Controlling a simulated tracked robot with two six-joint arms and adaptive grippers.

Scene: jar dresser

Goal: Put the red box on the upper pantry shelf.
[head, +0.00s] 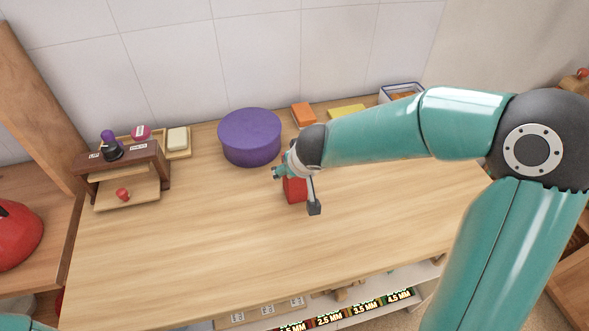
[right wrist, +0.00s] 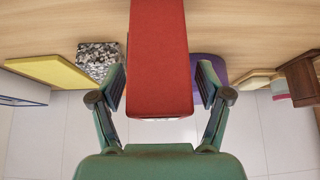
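The red box (head: 294,191) is on the wooden tabletop, right of the purple round box, and is partly hidden by my right gripper. My right gripper (head: 297,189) is down at the box. In the right wrist view the red box (right wrist: 159,60) lies between the two fingers of the right gripper (right wrist: 160,86). The fingers are spread, with a narrow gap showing on each side of the box. My left gripper is out of view. I cannot tell which surface is the upper pantry shelf.
The purple round box (head: 250,138), an orange block (head: 303,115) and a yellow item (head: 347,111) stand near the tiled wall. A small wooden drawer unit (head: 126,181) stands at the left. A red rounded object (head: 17,234) is at far left. The tabletop's front middle is clear.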

